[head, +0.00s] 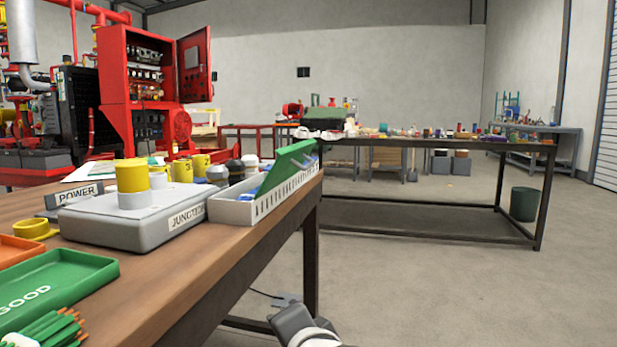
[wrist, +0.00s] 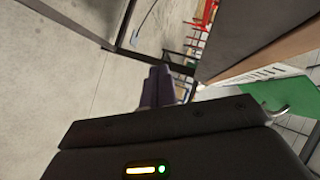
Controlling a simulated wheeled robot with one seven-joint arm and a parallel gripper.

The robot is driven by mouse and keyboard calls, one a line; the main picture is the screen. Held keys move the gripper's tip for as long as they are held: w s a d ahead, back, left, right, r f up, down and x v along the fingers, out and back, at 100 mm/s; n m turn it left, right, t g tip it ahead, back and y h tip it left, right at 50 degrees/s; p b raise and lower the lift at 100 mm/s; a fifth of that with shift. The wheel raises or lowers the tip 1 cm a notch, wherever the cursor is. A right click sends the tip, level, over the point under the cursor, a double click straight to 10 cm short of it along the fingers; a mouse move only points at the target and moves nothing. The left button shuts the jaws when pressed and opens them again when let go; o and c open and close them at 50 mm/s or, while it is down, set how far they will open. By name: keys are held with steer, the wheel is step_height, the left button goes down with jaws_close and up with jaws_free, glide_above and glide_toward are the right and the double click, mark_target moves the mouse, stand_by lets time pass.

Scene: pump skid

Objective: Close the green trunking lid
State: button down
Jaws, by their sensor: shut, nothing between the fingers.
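The green trunking lid (head: 281,166) stands open, tilted up over the white slotted trunking (head: 262,205) at the table's right end in the head view. In the wrist view the lid (wrist: 272,94) shows at the right, with a curved metallic piece by it, and the trunking (wrist: 250,77) lies beside it. My gripper (wrist: 158,88) is shut and empty, out beside the table and apart from the lid. In the head view part of my arm shows at the bottom, below the table's edge; the fingertips cannot be made out there.
The wooden table (head: 215,270) holds a grey junction box (head: 130,220) with a yellow-topped cylinder, a green tray (head: 55,290) and several yellow and dark parts. A dark workbench (head: 430,145) stands behind.

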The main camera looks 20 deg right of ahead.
steer(key=w+d+r+m+t+h+p, duration=0.2)
steer(key=w+d+r+m+h, duration=0.2)
steer(key=w+r+m, duration=0.4)
steer(key=w+d+r+m+t+h+p, duration=0.3)
steer(key=w+r+m, duration=0.5)
steer(key=r+m, duration=0.4)
steer(key=d+m+h, duration=0.1)
steer(key=m+h, duration=0.1)
steer(key=m, duration=0.1)
steer(key=shift+h, duration=0.4)
steer(key=shift+d+r, duration=0.1)
steer(key=shift+d, duration=0.1)
steer(key=shift+a+r+n+b, duration=0.2)
steer(key=shift+n+b, duration=0.1)
steer(key=shift+n, duration=0.2)
